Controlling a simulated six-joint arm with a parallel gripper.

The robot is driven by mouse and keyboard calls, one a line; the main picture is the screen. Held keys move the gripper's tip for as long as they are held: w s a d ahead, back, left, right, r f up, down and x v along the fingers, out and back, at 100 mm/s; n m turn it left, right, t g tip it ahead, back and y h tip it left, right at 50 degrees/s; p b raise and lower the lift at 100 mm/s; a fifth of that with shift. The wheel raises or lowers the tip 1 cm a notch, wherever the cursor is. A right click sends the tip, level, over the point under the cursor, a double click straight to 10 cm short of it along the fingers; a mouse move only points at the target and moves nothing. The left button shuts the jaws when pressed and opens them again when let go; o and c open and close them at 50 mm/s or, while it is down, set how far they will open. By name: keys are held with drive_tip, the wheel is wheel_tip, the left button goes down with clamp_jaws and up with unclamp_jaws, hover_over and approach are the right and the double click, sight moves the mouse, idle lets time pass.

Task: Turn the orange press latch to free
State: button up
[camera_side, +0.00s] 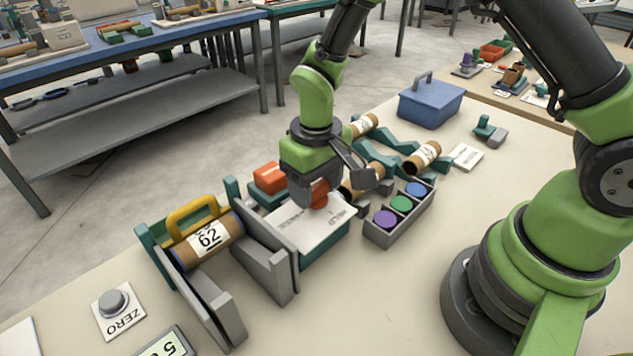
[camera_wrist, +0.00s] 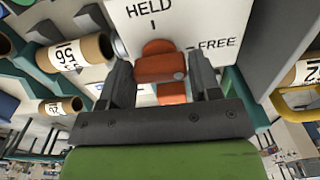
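The orange press latch (camera_wrist: 160,67) sits on a pale panel in the wrist view, between the printed words HELD and FREE. Its upper end lies towards the HELD mark. In the side view the latch (camera_side: 319,193) shows as an orange-red piece just under my gripper. My gripper (camera_wrist: 160,66) is open, with one dark finger on each side of the latch. Whether either fingertip touches it I cannot tell. In the side view my gripper (camera_side: 330,188) hangs low over the white-topped press panel (camera_side: 312,232), and hides part of the latch.
A grey tray (camera_side: 398,226) with purple, green and blue discs stands right of the panel. A cardboard tube marked 62 (camera_side: 208,240) lies in a cradle at left, under a yellow handle (camera_side: 185,213). More tubes and a blue box (camera_side: 430,103) stand behind.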

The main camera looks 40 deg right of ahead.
sight(317, 185)
drive_tip(key=o, duration=0.3)
wheel_tip(317, 185, up, 10)
drive_tip(key=shift+f, duration=0.1)
idle(0.4)
drive_tip(key=s+d+r+m+t, duration=0.1)
drive_tip(key=s+r+t, duration=0.1)
drive_tip(key=s+r, duration=0.2)
drive_tip(key=s+d+r+m+t+y, duration=0.1)
drive_tip(key=s+d+r+t, duration=0.1)
drive_tip(key=s+r, duration=0.3)
drive_tip(key=s+d+r+m+t+y, duration=0.1)
drive_tip(key=s+d+r+t, duration=0.1)
drive_tip(key=s, duration=0.5)
wheel_tip(317, 185, up, 2)
drive_tip(key=shift+r+m+t, duration=0.2)
drive_tip(key=shift+m+t, duration=0.2)
drive_tip(key=shift+t, duration=0.2)
